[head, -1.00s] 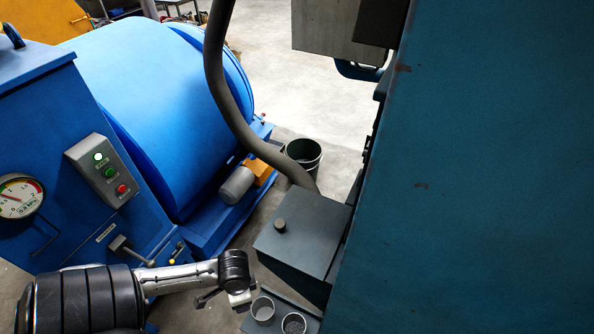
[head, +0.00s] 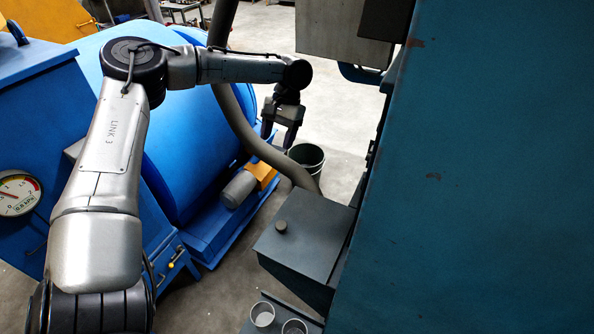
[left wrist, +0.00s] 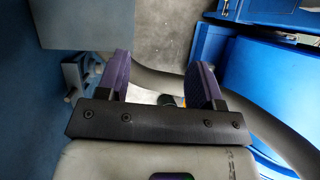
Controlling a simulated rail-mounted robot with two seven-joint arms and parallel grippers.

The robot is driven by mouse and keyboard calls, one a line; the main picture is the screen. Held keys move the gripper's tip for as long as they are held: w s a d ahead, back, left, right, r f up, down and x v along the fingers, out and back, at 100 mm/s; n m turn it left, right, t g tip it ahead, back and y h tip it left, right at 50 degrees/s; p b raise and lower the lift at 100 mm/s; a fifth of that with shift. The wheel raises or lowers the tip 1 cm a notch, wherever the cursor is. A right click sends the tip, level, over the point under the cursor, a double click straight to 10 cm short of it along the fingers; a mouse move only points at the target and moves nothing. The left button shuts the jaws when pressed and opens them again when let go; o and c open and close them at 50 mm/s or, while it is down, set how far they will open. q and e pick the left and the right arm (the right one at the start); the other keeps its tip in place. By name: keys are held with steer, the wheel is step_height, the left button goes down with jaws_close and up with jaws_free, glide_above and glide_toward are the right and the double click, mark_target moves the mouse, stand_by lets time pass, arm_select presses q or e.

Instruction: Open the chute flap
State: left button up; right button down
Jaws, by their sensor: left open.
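My left gripper (head: 279,134) hangs fingers down in front of the grey hose and the blue drum, open and empty. In the left wrist view its two purple-padded fingers (left wrist: 160,80) stand apart with nothing between them. A grey metal box or panel (head: 342,30) projects from the teal cabinet, right of and above the gripper, with a teal bracket (head: 362,74) below it. A grey panel also shows in the left wrist view (left wrist: 85,22), beside a blue-grey bracket (left wrist: 80,75) near the left finger. I cannot tell which part is the chute flap. My right gripper is out of view.
The teal cabinet (head: 500,180) walls off the right. The grey hose (head: 245,130) curves down to a lidded grey box (head: 305,235). A dark bucket (head: 307,160) stands behind; two cups (head: 263,314) sit at the bottom. The floor beyond is open.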

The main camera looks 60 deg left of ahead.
arm_select(q)
steer(key=w+d+r, duration=0.5)
steer(key=r, duration=0.2)
steer(key=w+d+p+x, duration=0.1)
steer(key=p+x, duration=0.1)
steer(key=x, duration=1.1)
steer(key=shift+f+n+t+h+p, duration=0.3)
steer(key=shift+f+t+p, duration=0.05)
steer(key=shift+t+p, duration=0.05)
steer(key=c, duration=1.1)
jaws_close()
